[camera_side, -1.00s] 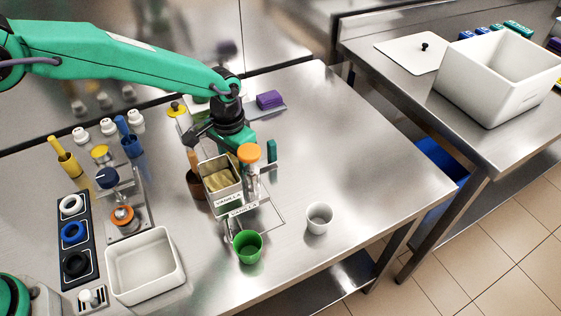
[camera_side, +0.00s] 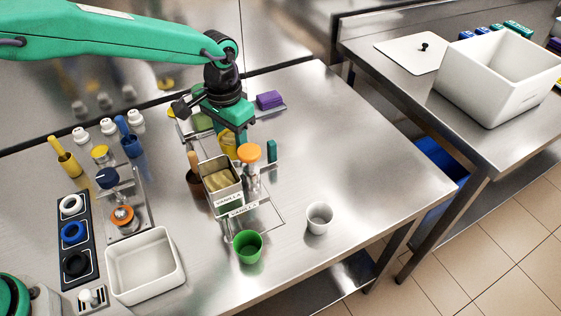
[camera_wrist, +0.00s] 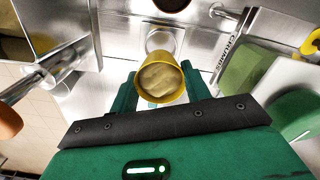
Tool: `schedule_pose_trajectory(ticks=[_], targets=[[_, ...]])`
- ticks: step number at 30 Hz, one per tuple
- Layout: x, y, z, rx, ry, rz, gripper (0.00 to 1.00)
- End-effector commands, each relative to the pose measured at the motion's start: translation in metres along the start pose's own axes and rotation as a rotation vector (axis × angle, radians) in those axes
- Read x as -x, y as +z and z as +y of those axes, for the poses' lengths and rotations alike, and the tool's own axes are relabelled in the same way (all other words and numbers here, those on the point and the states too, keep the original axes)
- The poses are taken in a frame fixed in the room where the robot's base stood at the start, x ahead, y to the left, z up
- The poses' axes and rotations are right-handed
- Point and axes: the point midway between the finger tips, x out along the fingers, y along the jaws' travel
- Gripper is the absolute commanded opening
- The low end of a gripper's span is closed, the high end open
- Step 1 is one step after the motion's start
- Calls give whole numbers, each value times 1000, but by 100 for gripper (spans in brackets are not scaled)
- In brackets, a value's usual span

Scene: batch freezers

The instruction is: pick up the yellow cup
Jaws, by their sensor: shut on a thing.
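The yellow cup (camera_wrist: 181,70) is between the fingers of my gripper (camera_wrist: 158,82) in the wrist view. Its round mouth faces the camera and pale tan stuff fills it. In the side view the cup (camera_side: 228,146) shows as a yellow patch below my gripper (camera_side: 230,140), behind the steel pan. My gripper is shut on the cup. The cup's lower part is hidden by the pan in the side view, and a finger covers part of its side.
The steel vanilla pan (camera_side: 222,191) and an orange-capped cylinder (camera_side: 251,172) stand just in front. A green cup (camera_side: 247,247) and a white cup (camera_side: 319,218) stand nearer. A purple block (camera_side: 270,100) lies behind. The table's right side is clear.

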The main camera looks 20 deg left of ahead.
Motion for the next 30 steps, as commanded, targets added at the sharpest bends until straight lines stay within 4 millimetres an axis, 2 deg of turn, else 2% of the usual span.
schedule_pose_trajectory(ticks=[3, 9, 30], targets=[[17, -1, 0, 0, 0, 3, 21], [30, 0, 0, 0, 0, 1, 21], [36, 0, 0, 0, 0, 2, 21]])
